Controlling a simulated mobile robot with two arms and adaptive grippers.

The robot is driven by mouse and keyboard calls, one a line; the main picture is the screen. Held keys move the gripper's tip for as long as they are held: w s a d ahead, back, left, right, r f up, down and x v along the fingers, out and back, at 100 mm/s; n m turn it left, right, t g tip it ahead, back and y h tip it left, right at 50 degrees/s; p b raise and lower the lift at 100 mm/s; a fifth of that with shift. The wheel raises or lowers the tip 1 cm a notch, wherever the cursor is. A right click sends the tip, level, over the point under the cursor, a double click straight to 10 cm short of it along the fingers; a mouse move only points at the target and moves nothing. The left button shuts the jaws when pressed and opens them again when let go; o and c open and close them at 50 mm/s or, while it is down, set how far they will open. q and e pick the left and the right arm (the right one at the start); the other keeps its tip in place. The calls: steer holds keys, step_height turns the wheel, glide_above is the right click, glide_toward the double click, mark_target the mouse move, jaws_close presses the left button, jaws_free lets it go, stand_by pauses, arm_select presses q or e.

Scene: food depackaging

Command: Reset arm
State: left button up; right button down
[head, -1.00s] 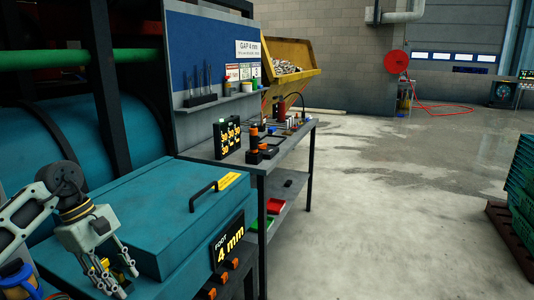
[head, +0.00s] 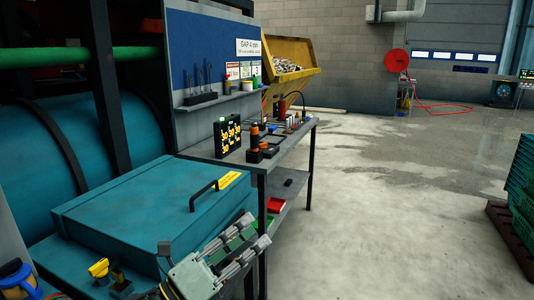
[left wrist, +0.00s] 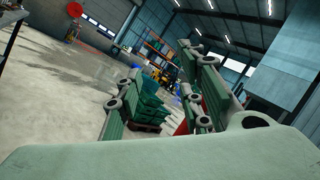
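My left gripper (head: 257,232) is at the bottom of the head view, in front of the front right corner of the teal machine cover (head: 130,215). Its fingers point to the upper right, away from the cover. In the left wrist view the two fingers (left wrist: 163,95) stand apart, with the hall floor and far crates showing between them. Nothing is held. The gripper hides the label and orange switches on the machine's front. My right gripper is in neither view.
A black handle (head: 203,195) is on the cover. A yellow knob (head: 98,268) stands at lower left. Green crates (head: 520,185) are stacked at far right. The floor (head: 400,220) between is clear.

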arm_select(q)
steer(key=s+a+f+n+t+y, duration=0.1)
steer(key=s+a+f+n+y, duration=0.1)
steer(key=a+f+n+y, duration=0.85)
steer(key=s+a+f+n+t+y, duration=0.1)
steer(key=a+f+n+y, duration=0.45)
steer(key=n, duration=1.05)
steer(key=s+f+n+g, duration=0.35)
steer(key=s+f, duration=0.25)
steer(key=s, duration=0.3)
steer(key=s+f+n+g+y, duration=0.1)
steer(key=s+f+n+g, duration=0.2)
steer(key=s+f+g, duration=0.45)
steer(key=s+f+n+g, duration=0.1)
steer(key=s+f+n, duration=0.3)
steer(key=s, duration=0.7)
step_height(320, 180, down, 28)
steer(key=s+m+g, duration=0.1)
steer(key=s, duration=0.1)
steer(key=s+a+f+g, duration=0.1)
steer(key=s+a+f, duration=0.2)
steer(key=s+f, duration=1.2)
steer(key=shift+s+g, duration=0.3)
steer(key=shift+s, duration=0.4)
